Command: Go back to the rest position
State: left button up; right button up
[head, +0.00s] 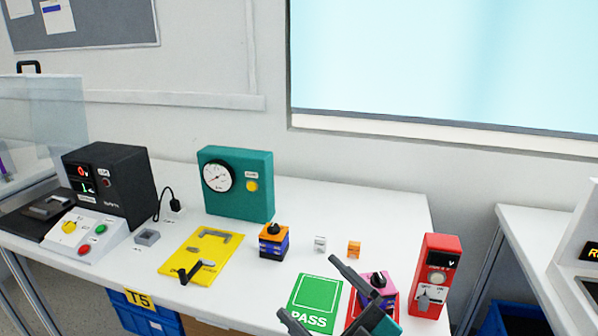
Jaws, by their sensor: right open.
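My right gripper (306,285) comes in at the bottom centre, its two dark fingers spread apart with nothing between them. It is over the green PASS card and partly in front of the pink switch. A rotary switch (273,242) with an orange top, black knob and purple body stands upright on the table, left of the gripper. A second rotary switch (378,281), pink with a black knob, stands on a red card, partly hidden by the gripper. My left gripper is not in view.
The white table (330,205) holds a teal gauge box (236,184), a yellow plate (212,248) with a black lever, the green PASS card (318,291), a red meter (436,265), and a black box (125,185) with a button panel. The table's back right is clear.

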jog(key=d+f+m+t+h, duration=0.3)
jog(key=d+f+m+h, duration=0.5)
jog(key=f+m+h, duration=0.25)
jog(key=s+d+f+m+g+h, duration=0.2)
jog(key=s+f, duration=0.3)
jog(key=f, duration=0.3)
jog(key=s+d+f+m+g+h, duration=0.2)
jog(key=s+d+f+g+h, duration=0.1)
jog(key=f, duration=0.5)
jog(key=shift+s+d+m+g, duration=0.35)
jog(key=shift+s+d+g, duration=0.55)
jog(key=shift+s, duration=0.25)
jog(key=shift+f, duration=0.1)
